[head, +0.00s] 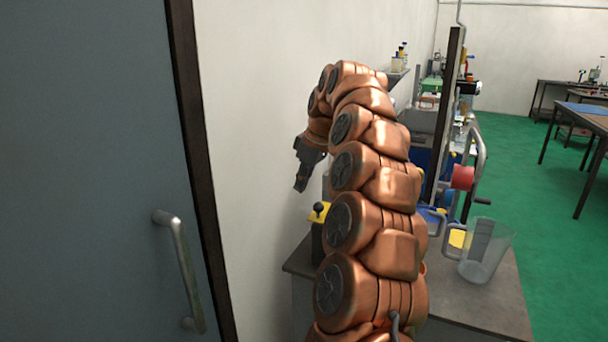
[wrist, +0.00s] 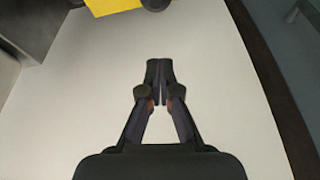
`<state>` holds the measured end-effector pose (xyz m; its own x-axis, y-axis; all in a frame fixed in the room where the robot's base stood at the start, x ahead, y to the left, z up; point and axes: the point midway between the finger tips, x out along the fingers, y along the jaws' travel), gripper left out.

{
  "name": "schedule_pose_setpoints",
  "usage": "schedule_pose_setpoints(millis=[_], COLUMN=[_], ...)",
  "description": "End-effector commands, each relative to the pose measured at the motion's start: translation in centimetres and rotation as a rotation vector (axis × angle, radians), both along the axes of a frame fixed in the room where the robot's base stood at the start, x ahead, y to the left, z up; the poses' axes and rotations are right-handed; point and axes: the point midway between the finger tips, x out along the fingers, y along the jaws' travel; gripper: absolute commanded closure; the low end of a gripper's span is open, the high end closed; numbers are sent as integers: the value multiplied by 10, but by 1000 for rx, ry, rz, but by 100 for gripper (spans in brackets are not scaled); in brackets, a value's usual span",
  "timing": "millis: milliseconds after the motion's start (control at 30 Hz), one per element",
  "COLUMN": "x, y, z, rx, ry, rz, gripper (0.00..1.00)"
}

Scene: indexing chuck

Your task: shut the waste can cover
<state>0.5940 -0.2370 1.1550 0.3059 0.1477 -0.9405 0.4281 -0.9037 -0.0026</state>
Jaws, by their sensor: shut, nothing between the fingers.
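My gripper (head: 301,184) hangs from the bent end of my copper-coloured arm in the head view, pointing down beside the pale wall. In the wrist view its two dark fingers (wrist: 159,68) are together, with nothing between them. I cannot make out a waste can or its cover for certain in either view. A clear, open-topped container (head: 487,252) stands on the dark bench top at the right, but I cannot tell whether it is the can. My arm hides much of the bench.
A yellow block with a black knob (head: 319,212) stands below my gripper; a yellow surface (wrist: 112,6) shows at the wrist view's top edge. A grey door (head: 90,170) with a handle (head: 183,270) is at left. A red cylinder (head: 463,177) sits behind the container.

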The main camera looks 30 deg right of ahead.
Motion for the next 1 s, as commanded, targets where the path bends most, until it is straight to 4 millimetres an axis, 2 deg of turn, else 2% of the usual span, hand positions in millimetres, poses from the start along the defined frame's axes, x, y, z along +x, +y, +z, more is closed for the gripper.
schedule_pose_setpoints(millis=[333,700,1000], x=[9,-20,-27], y=[5,-9,-12], z=[-30,-33,-35], rx=[-1,1,-2], ry=[-2,-3,-3], rz=[2,1,1], gripper=[100,100,100])
